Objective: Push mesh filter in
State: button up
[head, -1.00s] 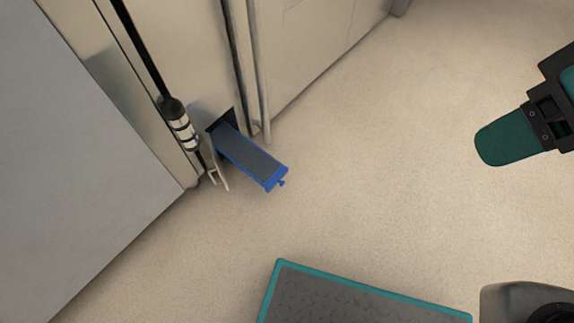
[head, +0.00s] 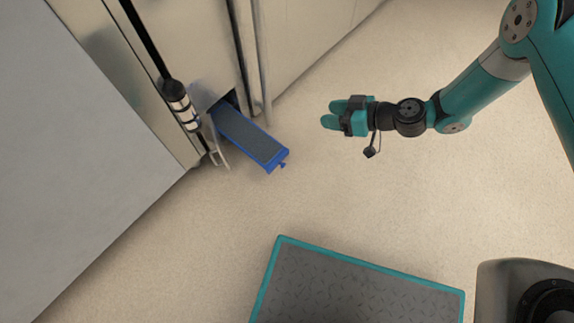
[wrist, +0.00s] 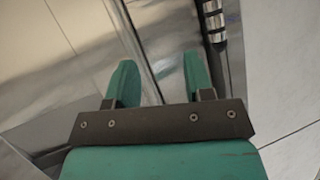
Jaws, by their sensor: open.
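The mesh filter (head: 248,138) is a long dark mesh panel in a blue frame with a small blue knob at its outer end. In the head view it sticks out of a dark slot low in the steel oven front, tilted down to the right. My gripper (head: 326,113) is to the right of the filter, apart from it, with its teal fingers pointing left. It is open and empty. In the wrist view the two fingers (wrist: 157,80) stand apart before steel panels; the filter does not show there.
A small open flap (head: 218,150) hangs beside the slot. A black and silver cylinder (head: 181,104) is fixed on the oven front to the left, and it also shows in the wrist view (wrist: 216,25). A vertical bar (head: 262,65) stands right of the slot. Floor around the filter's outer end is clear.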

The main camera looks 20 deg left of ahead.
jog(key=s+d+f+t, duration=0.15)
jog(key=s+f, duration=0.25)
jog(key=f, duration=0.6)
jog(key=m+t, duration=0.1)
jog(key=t, duration=0.2)
send_near(284, 166)
jog(key=shift+g, duration=0.25)
jog(key=b+x, duration=0.8)
jog(key=b, duration=0.3)
jog(key=shift+w, duration=0.25)
jog(key=shift+w+a, duration=0.15)
jog(key=shift+a, duration=0.2)
jog(key=shift+c, duration=0.2)
grip_shut()
